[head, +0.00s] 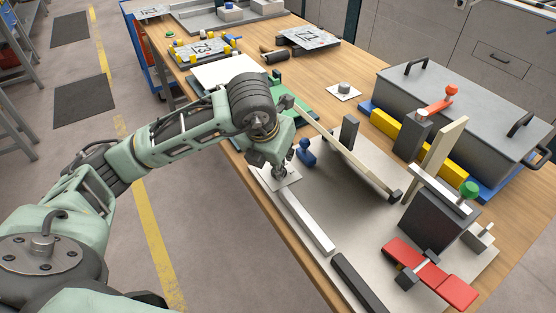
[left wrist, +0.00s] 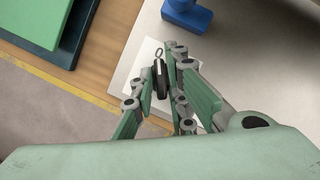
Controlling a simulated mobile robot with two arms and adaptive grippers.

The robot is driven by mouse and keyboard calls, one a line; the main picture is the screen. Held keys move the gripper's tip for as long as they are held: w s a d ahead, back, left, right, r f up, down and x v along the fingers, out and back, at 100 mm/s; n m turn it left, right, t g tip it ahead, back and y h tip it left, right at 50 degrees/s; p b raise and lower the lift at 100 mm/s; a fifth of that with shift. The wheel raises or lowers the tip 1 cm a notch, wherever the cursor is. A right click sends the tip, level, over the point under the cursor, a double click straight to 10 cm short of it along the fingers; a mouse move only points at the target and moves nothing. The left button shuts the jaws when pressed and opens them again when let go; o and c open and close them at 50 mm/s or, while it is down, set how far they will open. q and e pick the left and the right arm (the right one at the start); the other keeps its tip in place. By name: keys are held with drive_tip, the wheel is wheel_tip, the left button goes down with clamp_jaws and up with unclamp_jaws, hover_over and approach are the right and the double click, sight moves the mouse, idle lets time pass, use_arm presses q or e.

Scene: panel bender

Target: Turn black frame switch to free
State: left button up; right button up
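A small black switch knob (left wrist: 161,79) stands on a pale square plate (left wrist: 150,52) near the left edge of the grey base sheet; a thin ring shows at its far end. The plate also shows in the head view (head: 286,179). My left gripper (head: 277,166) points down over this plate. In the left wrist view its fingertips (left wrist: 163,70) lie close on both sides of the knob and appear to touch it. In the head view the gripper hides the knob, and any markings are hard to read. My right gripper is not in view.
A blue knob (head: 305,152) stands just right of the gripper. A red clamp block (head: 430,273) and a grey lidded box (head: 455,110) stand farther right.

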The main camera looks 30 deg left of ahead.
use_arm(q)
drive_tip(key=shift+o, duration=1.3)
drive_tip(key=shift+r, duration=0.2)
drive_tip(key=v, duration=1.1)
drive_tip(key=shift+s+r, duration=0.15)
drive_tip(key=shift+r, duration=0.15)
